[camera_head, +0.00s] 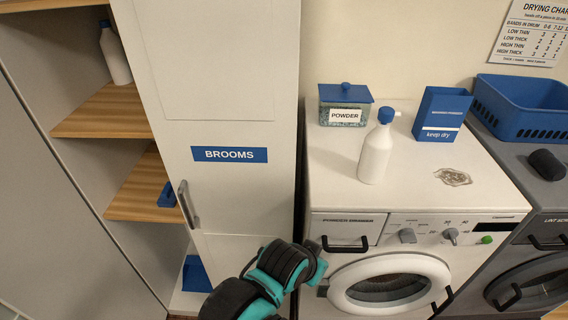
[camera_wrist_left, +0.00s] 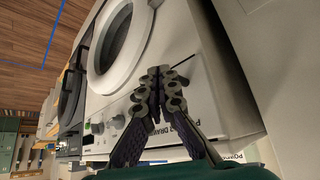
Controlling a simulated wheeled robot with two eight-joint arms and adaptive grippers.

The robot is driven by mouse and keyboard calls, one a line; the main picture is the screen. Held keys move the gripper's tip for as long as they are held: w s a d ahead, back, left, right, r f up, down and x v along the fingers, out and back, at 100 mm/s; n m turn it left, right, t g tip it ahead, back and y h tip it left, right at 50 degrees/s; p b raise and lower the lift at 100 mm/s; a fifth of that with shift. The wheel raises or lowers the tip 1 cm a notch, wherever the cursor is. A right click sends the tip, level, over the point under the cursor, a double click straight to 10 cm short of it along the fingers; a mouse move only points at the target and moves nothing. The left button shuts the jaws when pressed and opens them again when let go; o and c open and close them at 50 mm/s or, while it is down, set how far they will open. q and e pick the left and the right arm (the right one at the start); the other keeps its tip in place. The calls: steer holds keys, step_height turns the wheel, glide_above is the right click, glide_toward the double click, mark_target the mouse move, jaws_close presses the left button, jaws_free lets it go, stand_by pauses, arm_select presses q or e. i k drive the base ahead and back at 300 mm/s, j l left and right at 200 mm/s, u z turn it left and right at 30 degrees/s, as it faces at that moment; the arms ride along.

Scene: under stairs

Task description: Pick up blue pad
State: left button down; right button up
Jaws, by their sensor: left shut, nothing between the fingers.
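A small blue item (camera_head: 167,193) lies on the lower wooden shelf at the left in the head view; it may be the blue pad, but I cannot tell for certain. Another blue thing (camera_head: 195,273) sits lower down, beside the BROOMS cabinet, partly cut off by its edge. My left gripper (camera_head: 318,262) is in front of the washing machine, near the powder drawer, well to the right of both blue things. In the left wrist view its fingers (camera_wrist_left: 160,82) meet at the tips, shut and empty, before the machine front. My right gripper is out of view.
The BROOMS cabinet (camera_head: 229,100) has a grey handle and stands between the shelves and the washing machine (camera_head: 430,185). On the machine stand a white bottle (camera_head: 375,152), a powder box (camera_head: 345,106) and a blue carton (camera_head: 441,112). A blue basket (camera_head: 520,131) is at right.

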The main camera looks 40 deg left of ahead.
mark_target(168, 198)
steer(key=u, duration=0.45)
steer(key=j+u, duration=0.15)
steer(key=u, duration=0.7)
steer(key=j+u, duration=0.1)
steer(key=u, duration=0.75)
steer(key=z, duration=1.85)
steer(key=u, duration=1.8)
steer(key=i+j+z, duration=0.2)
steer(key=z, duration=0.25)
steer(key=i+j+z, duration=0.15)
steer(key=j+z, duration=0.35)
steer(key=i+j+z, duration=0.1)
steer(key=j+z, duration=0.15)
steer(key=z, duration=0.2)
